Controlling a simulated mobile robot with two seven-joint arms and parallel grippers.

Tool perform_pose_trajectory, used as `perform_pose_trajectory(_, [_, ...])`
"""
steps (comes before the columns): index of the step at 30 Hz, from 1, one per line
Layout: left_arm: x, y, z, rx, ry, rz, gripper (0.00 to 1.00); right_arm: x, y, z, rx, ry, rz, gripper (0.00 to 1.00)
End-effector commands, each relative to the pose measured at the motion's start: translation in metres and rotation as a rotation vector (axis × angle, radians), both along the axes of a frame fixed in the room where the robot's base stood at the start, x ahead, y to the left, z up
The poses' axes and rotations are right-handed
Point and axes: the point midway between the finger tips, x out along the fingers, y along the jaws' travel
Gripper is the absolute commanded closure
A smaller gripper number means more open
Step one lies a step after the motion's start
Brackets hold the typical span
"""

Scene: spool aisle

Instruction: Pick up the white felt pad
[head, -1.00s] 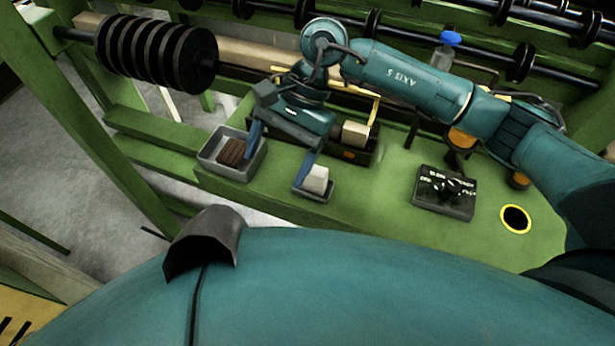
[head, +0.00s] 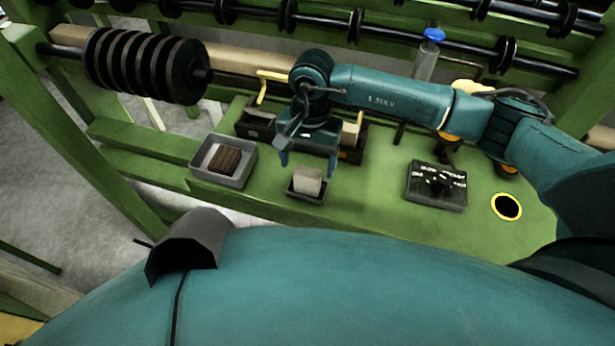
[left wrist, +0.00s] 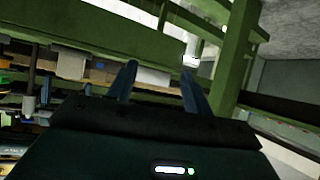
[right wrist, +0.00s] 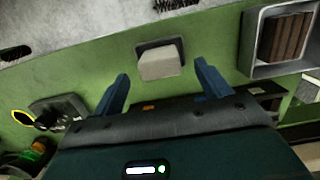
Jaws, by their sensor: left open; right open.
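The white felt pad (head: 307,181) is a pale block in a small dark tray (head: 304,197) near the front edge of the green bench. It also shows in the right wrist view (right wrist: 160,66), ahead of and between the fingertips. My right gripper (head: 308,167) is open, its blue fingers just behind the pad in the head view, one towards each side. I cannot tell the height gap, but nothing is gripped. My left gripper (left wrist: 159,75) is open and empty in the left wrist view, away from the pad. It does not show in the head view.
A grey tray (head: 238,176) with brown blocks stands left of the pad. A black control box (head: 437,186) and a yellow-rimmed hole (head: 507,207) lie to the right. Dark bins (head: 258,122) stand behind. Black spools (head: 145,65) hang at upper left. Green bench between pad and control box is clear.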

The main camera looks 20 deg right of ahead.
Motion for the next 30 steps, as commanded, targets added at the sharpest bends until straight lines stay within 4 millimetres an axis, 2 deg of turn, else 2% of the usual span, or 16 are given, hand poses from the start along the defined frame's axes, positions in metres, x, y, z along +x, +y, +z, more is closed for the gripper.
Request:
perform_pose_trajectory(2, [0.0, 0.002, 0.005, 0.004, 0.005, 0.004, 0.5, -0.003, 0.0, -0.012, 0.0, 0.007, -0.001, 0.24])
perform_pose_trajectory(6, [-0.002, 0.004, -0.001, 0.011, 0.02, 0.007, 0.5, -0.003, 0.001, -0.03, 0.0, 0.004, -0.001, 0.24])
perform_pose_trajectory(15, [-0.001, 0.004, -0.002, 0.012, 0.021, 0.008, 0.5, -0.003, 0.001, -0.036, 0.001, 0.001, 0.001, 0.24])
perform_pose_trajectory(30, [0.0, 0.003, 0.0, 0.01, 0.016, 0.006, 0.5, -0.003, 0.001, -0.036, 0.001, 0.001, 0.0, 0.64])
